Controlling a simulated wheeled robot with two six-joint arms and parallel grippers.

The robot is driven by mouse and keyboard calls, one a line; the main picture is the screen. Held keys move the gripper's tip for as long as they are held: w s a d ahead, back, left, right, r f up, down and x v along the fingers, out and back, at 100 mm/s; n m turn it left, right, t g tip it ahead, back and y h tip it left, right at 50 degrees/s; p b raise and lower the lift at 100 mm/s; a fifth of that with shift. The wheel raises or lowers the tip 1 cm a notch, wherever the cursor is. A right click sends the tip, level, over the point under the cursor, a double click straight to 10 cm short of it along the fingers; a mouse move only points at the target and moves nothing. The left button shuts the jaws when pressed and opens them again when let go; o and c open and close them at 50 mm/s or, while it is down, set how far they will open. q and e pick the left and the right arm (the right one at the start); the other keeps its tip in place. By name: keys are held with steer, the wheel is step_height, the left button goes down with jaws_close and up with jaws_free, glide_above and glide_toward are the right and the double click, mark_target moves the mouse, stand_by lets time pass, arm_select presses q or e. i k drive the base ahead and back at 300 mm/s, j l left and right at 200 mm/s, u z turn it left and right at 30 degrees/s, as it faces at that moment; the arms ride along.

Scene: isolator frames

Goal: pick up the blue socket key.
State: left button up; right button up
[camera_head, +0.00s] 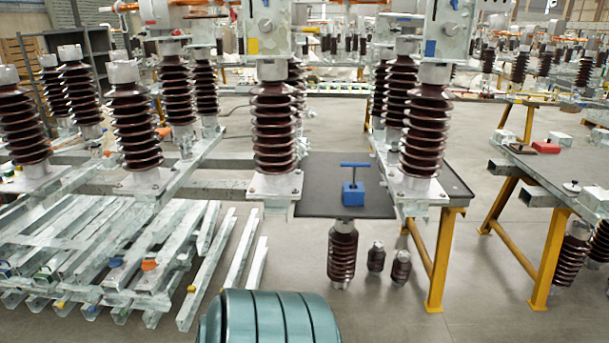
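The blue socket key (353,190) stands upright on a dark table top (322,178) in the middle of the head view. It has a blue block at the bottom, a thin shaft and a T-shaped bar on top. Nothing touches it from the sides. Neither of my grippers shows in this view.
Brown ribbed insulators on metal frames stand left (274,127) and right (425,127) of the key, close to the table. Metal beams (120,240) lie stacked at left. A yellow-legged table (560,175) is at right. A teal ribbed object (268,318) fills the bottom foreground.

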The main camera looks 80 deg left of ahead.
mark_target(353, 165)
steer(key=u, duration=2.2)
